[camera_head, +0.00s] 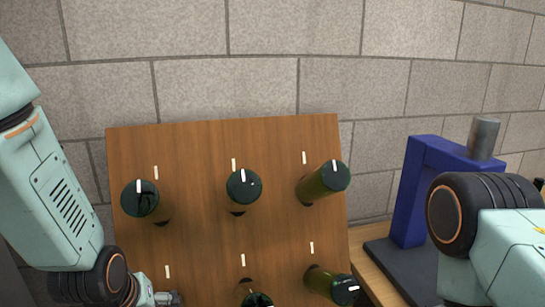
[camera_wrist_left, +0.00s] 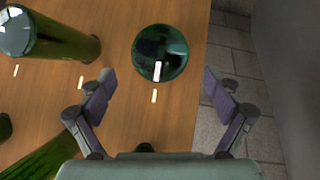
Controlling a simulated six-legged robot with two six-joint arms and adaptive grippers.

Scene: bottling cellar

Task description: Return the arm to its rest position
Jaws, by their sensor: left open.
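My left arm comes in at the left of the head view, with its gripper (camera_head: 165,298) only partly showing at the bottom edge, before the lower left of the wooden rack (camera_head: 200,235). In the left wrist view this gripper (camera_wrist_left: 158,78) is open and empty. Its two fingers are spread either side of a green bottle end with a white mark (camera_wrist_left: 160,45). The bottle end appears apart from both fingers. My right arm shows at the right edge of the head view; its gripper is out of frame.
Green bottles stick out of the rack: upper left (camera_head: 140,200), upper middle (camera_head: 243,187), upper right (camera_head: 325,178), lower middle (camera_head: 255,299) and lower right (camera_head: 330,286). A blue stand (camera_head: 415,190) is on the bench (camera_head: 372,280) at right. A block wall (camera_head: 290,30) is behind.

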